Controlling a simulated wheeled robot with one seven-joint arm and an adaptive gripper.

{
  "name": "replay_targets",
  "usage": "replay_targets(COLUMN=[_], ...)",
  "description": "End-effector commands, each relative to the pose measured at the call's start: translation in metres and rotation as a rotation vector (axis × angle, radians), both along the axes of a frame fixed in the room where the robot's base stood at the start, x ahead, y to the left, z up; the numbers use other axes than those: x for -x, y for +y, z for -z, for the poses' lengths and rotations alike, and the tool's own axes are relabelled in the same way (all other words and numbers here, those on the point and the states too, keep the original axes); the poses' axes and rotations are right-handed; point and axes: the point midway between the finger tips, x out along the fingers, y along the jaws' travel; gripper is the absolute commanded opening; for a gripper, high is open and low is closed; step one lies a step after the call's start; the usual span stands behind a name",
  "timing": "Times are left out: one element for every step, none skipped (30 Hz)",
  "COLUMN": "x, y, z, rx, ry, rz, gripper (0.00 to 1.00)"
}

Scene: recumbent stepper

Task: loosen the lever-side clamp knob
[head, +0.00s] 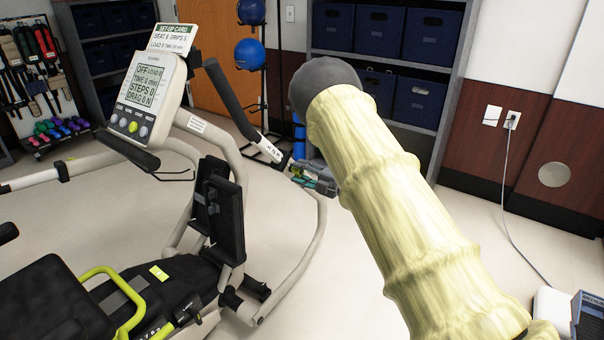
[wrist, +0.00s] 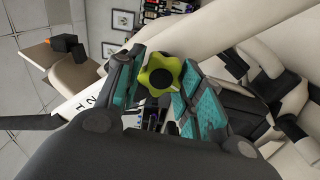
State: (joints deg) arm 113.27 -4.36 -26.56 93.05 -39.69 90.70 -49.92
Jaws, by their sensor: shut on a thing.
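A yellow-green lobed clamp knob (wrist: 160,72) with a dark centre sits between the fingers of my gripper (wrist: 162,82) in the wrist view. The teal finger pads lie on either side of it, and the gripper is shut on it. In the head view my gripper (head: 314,178) is at the lower end of the stepper's right-hand arm tube (head: 262,148), just below its dark handle (head: 232,97). The knob is mostly hidden there by my gripper. A yellow-green lever (head: 112,285) stands beside the seat at lower left.
The stepper's console (head: 143,98) carries a setup card (head: 172,38). A curved frame tube (head: 312,250) runs below my gripper. Shelves with dark bins (head: 380,30) and a rack of blue balls (head: 249,54) stand behind. The floor at centre right is open.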

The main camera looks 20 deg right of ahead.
Motion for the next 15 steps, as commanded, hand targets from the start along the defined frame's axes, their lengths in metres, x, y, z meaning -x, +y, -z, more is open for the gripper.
replay_targets(x=[0.0007,0.0007,0.0007,0.0007,0.0007,0.0007,0.0007,0.0007,0.0006,0.0005,0.0005,0.0004,0.0003,0.0003,0.0003], y=[-0.0005,-0.0005,-0.0005,-0.0005,-0.0004,-0.0004,-0.0004,-0.0005,-0.0004,-0.0003,-0.0004,-0.0003,-0.0003,-0.0003,-0.0001], z=[0.0013,0.0014,0.0014,0.0015,0.0015,0.0015,0.0015,0.0014,0.0013,0.0012,0.0011,0.001,0.0009,0.0008,0.0007], rx=[0.0,0.0,0.0,0.0,0.0,0.0,0.0,0.0,0.0,-0.001,-0.001,-0.001,-0.001,-0.001,-0.001], ry=[0.002,0.003,0.003,0.003,0.003,0.003,0.003,0.003,0.003,0.002,0.002,0.002,0.002,0.002,0.002], rz=[0.001,0.001,0.001,0.001,0.001,0.001,0.001,0.001,0.001,0.001,0.001,0.001,0.001,0.001,0.0], gripper=[0.14,0.14,0.14,0.14,0.43,0.5,0.56,0.59,0.59,0.59,0.59,0.59,0.59,0.59,0.59])
